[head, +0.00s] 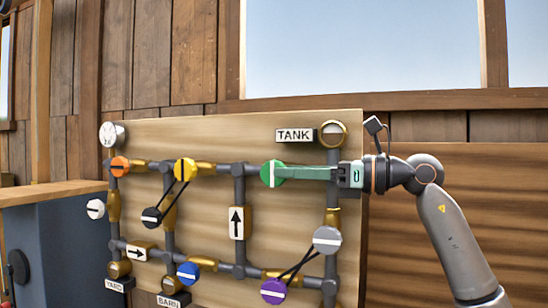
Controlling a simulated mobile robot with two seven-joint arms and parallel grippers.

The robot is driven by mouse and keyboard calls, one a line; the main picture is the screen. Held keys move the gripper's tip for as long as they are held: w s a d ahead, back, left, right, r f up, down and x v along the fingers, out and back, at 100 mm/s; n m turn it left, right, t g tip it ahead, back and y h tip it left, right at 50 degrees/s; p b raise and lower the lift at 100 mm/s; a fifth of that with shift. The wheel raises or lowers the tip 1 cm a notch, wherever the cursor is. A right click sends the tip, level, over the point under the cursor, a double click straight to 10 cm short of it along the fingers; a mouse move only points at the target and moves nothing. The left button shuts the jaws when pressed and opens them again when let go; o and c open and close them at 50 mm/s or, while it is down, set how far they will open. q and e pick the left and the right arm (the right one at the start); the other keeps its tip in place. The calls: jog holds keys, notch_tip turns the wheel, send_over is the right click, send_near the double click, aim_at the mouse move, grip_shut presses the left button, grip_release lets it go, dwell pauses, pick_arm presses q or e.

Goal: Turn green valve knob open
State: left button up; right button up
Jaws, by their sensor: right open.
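The green valve knob (268,174) sits on the upper pipe of the wooden board, left of the TANK sign. It is a round disc with a white stripe that stands about upright in the head view. My right gripper (282,174) reaches in from the right, with its long greenish fingers pointing left. Its fingertips are at the right side of the green knob and overlap it in the picture. It is open; whether the fingers touch the knob I cannot tell. My left gripper is not in view.
The wooden board (225,130) carries pipes and several other knobs. The yellow knob (186,169) is left of the green one, the grey knob (327,240) below right. A gauge (112,134) is at upper left. A blue-grey cabinet (60,245) stands at left.

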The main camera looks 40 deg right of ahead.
aim_at(267, 171)
jog(key=shift+p+x, duration=0.65)
jog(key=shift+x, duration=1.35)
jog(key=shift+c, duration=0.4)
grip_shut()
